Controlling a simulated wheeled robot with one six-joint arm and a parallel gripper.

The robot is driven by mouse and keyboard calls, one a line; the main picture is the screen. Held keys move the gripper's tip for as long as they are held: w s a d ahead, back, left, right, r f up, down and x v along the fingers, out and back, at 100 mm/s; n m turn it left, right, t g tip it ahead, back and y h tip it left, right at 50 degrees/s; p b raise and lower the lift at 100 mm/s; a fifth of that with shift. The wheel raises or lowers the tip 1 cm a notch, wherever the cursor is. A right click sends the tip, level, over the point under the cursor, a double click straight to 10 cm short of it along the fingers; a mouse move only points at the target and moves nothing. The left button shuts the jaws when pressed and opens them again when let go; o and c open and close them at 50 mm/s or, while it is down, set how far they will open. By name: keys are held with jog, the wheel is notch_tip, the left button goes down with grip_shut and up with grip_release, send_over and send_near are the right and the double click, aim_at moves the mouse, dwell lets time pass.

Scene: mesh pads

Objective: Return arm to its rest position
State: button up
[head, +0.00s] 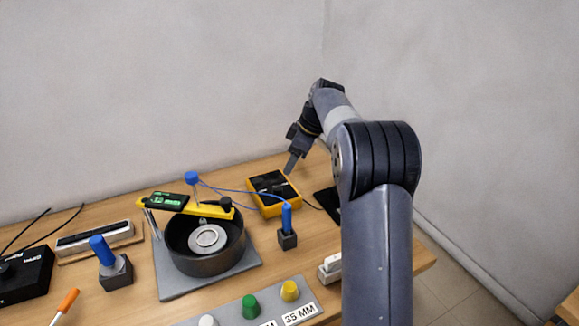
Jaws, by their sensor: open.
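My arm rises at the right of the head view and bends left at a dark elbow. My gripper (292,161) hangs at its end, pointing down and slightly left above the back of the table. It is above or close to a yellow-framed box with a black top (272,190); the exact gap is hard to judge. The jaws are open, and nothing shows between them. The fingers are seen nearly edge-on, so the space between them is mostly hidden.
A black round pot (207,262) on a grey plate (178,286) has a yellow bar (212,213) across it. Blue-handled tools stand in blocks (287,239) (115,272). A labelled rack (269,309) is in front. A grey wall (150,90) stands behind the table.

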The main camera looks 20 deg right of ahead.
aim_at(278, 188)
jog(key=x, duration=1.1)
jog(key=shift+p, duration=0.3)
jog(key=shift+r, duration=0.2)
